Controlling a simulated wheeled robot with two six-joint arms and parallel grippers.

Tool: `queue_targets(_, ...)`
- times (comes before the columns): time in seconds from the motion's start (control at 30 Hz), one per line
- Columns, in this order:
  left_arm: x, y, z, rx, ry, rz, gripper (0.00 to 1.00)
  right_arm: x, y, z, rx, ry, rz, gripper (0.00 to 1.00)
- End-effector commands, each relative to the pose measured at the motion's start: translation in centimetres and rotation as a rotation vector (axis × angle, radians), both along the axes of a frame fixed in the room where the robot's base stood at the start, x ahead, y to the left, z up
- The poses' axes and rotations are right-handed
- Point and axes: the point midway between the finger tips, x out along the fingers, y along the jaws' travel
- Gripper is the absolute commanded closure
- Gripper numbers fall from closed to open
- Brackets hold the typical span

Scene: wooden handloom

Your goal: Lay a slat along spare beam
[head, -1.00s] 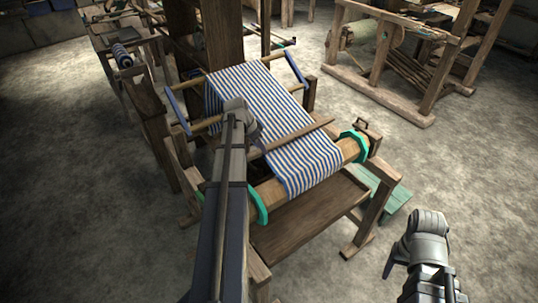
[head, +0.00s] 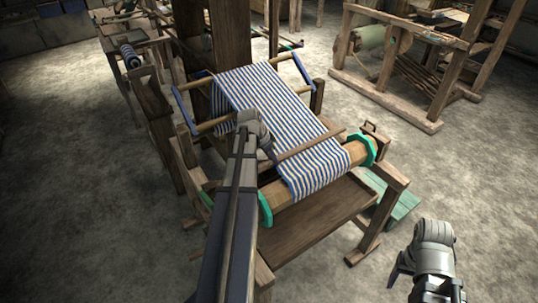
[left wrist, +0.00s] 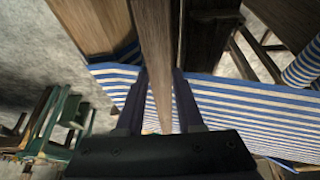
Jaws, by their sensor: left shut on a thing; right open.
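My left gripper (head: 268,150) is shut on a wooden slat (head: 312,145), above the blue-and-white striped cloth on the loom. In the head view the slat slants up to the right across the cloth; my arm partly hides its left end. In the left wrist view the slat (left wrist: 154,50) runs lengthwise between the fingers (left wrist: 158,105). A round wooden beam (head: 285,197) with teal end rings lies at the loom's front, under the cloth's near edge. I cannot tell which beam is the spare one. My right gripper (head: 400,266) is open, at the lower right, away from the loom.
The striped cloth (head: 260,90) covers the loom's middle. A wooden board (head: 315,220) lies below the front beam, with a green bench (head: 400,200) to its right. Another loom (head: 400,60) stands at the back right. Bare floor (head: 480,190) is clear on the right.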

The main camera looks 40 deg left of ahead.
Motion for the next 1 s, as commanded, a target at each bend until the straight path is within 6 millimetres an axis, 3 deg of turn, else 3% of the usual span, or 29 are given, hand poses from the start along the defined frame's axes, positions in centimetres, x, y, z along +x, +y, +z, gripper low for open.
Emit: queue_targets(1.0,-2.1,-7.1,-2.3,-0.001,-0.001,-0.001,1.0,0.0,0.0,-2.3,0.0,0.0,0.0,0.36)
